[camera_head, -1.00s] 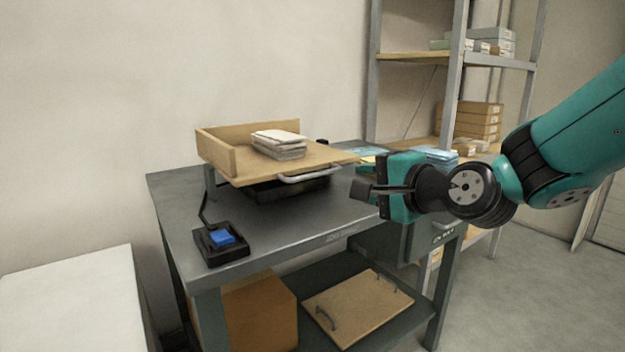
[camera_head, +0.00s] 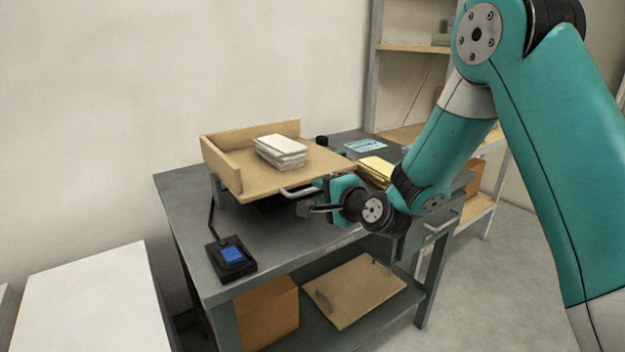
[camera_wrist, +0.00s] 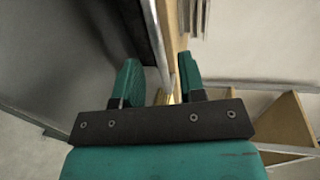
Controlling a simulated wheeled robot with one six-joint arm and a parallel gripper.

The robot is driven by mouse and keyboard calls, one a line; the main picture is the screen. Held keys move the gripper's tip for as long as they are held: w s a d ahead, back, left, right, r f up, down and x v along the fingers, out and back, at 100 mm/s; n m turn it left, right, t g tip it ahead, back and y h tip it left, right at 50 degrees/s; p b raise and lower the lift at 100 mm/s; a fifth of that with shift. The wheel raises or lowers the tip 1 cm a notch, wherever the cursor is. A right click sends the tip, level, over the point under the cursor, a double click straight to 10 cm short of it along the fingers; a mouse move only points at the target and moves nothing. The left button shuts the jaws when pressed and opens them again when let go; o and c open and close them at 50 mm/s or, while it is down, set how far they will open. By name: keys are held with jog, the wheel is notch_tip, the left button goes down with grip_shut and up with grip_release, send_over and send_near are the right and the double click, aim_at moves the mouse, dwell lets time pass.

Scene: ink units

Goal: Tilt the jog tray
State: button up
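The jog tray (camera_head: 235,178) is a wooden board with raised walls along its left and back sides. It sits on a dark base on the grey bench, and a white paper stack (camera_head: 281,151) lies on it. A metal handle (camera_head: 293,192) runs along its front edge. My gripper (camera_head: 313,198) is at the right part of this handle. In the wrist view my gripper (camera_wrist: 160,82) has its two teal fingers apart, with the handle bar (camera_wrist: 157,45) and tray edge running between them. Neither finger clearly touches the bar.
A control box with a blue button (camera_head: 232,256) stands at the bench's front left corner. A yellow stack (camera_head: 377,168) and a light blue sheet (camera_head: 366,146) lie right of the tray. A wooden panel (camera_head: 352,290) is on the lower shelf. A shelf rack stands behind right.

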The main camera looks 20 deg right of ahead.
aim_at(315, 189)
jog(key=shift+x, duration=2.1)
jog(key=shift+r+p, duration=0.1)
jog(key=shift+p, duration=0.2)
grip_shut()
